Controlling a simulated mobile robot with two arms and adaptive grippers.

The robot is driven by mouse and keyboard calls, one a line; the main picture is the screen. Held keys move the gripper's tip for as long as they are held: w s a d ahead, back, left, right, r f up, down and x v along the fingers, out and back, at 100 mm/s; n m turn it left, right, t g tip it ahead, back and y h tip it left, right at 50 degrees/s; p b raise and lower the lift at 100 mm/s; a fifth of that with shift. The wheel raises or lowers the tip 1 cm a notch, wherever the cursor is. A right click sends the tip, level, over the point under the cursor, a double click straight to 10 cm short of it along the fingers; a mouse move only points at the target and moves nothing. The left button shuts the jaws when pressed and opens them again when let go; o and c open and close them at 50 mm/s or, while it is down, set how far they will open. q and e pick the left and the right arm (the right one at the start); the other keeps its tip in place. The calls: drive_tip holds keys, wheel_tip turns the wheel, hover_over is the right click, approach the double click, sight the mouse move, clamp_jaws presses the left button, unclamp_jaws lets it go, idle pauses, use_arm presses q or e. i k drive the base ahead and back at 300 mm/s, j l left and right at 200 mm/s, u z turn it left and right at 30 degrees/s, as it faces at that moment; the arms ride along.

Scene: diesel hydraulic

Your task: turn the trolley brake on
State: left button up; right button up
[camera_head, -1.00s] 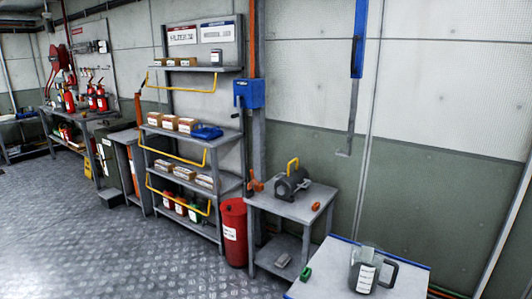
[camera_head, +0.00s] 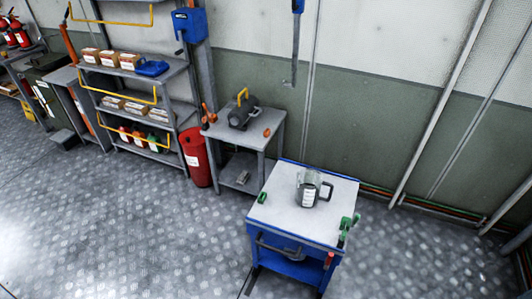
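A blue trolley (camera_head: 290,241) with a white top (camera_head: 275,208) stands right of centre in the head view. A dark bar handle (camera_head: 277,249) runs along its near side. A glass measuring jug (camera_head: 309,190) with a dark handle stands upright on the top. A small green item (camera_head: 262,198) lies at the top's left edge, and green-handled items (camera_head: 347,226) sit at its right edge. The trolley's wheels and brake cannot be made out at this size. Neither of my grippers shows in this view.
A grey table (camera_head: 264,134) with a dark machine (camera_head: 242,115) stands behind the trolley. A red drum (camera_head: 196,160) and a shelf rack (camera_head: 177,79) are to its left. Pipes (camera_head: 395,201) run along the wall base. The metal floor (camera_head: 120,235) at left and front is clear.

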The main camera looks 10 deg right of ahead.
sight(328, 260)
drive_tip(key=z, duration=1.05)
